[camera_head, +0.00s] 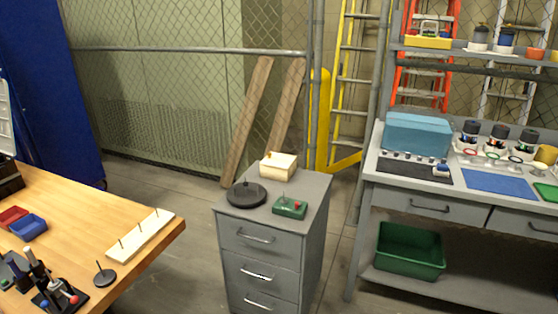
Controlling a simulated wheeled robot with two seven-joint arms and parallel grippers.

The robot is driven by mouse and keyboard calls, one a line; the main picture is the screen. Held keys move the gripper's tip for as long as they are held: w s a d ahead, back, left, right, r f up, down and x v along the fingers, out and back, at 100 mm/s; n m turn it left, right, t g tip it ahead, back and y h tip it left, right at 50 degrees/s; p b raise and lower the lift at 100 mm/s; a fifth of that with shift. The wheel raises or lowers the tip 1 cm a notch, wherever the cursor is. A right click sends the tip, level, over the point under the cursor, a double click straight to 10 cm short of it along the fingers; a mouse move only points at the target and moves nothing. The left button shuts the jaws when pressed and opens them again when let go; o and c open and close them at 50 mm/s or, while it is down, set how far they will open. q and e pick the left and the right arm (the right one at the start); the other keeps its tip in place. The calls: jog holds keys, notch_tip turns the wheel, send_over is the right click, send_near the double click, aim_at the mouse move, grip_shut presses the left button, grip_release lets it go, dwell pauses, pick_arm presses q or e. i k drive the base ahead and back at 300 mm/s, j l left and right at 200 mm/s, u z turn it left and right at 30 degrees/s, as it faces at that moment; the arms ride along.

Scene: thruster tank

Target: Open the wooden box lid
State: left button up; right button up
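A small pale wooden box (279,168) sits at the back of the top of a grey drawer cabinet (258,262). Its top looks covered by a pale lid, which appears shut, though it is small in view. A small orange-brown piece shows at the lid's left edge. Neither of my grippers is in view.
A wooden table (95,190) is at left, a grey workbench (366,180) at right. Floor shows between them.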

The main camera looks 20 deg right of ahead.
aim_at(276, 159)
jog(key=z, duration=1.35)
jog(key=i, duration=0.65)
jog(key=i+j, duration=0.15)
jog(key=i, duration=0.5)
